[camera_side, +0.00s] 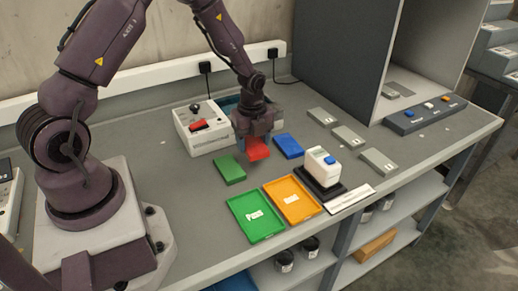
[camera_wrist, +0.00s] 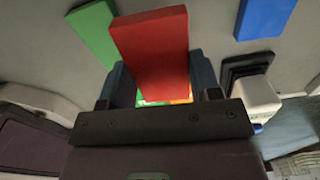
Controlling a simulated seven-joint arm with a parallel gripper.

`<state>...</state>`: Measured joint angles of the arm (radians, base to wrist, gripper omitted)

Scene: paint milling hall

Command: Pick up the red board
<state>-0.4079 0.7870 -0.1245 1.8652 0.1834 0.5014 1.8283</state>
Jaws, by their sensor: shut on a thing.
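The red board (camera_side: 257,149) is held in my gripper (camera_side: 250,140), which is shut on it. In the side view the board looks raised above the bench, between the green board (camera_side: 229,170) and the blue board (camera_side: 288,146). In the wrist view the red board (camera_wrist: 152,50) stands out between the two fingers of my gripper (camera_wrist: 160,88).
A green tray (camera_side: 233,205) and an orange tray (camera_side: 311,210) lie in front. A white device with a blue button (camera_side: 322,165) stands right of them. A white control box (camera_side: 181,137) is behind. Several grey plates (camera_side: 348,137) lie to the right. The bench's front edge is near the trays.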

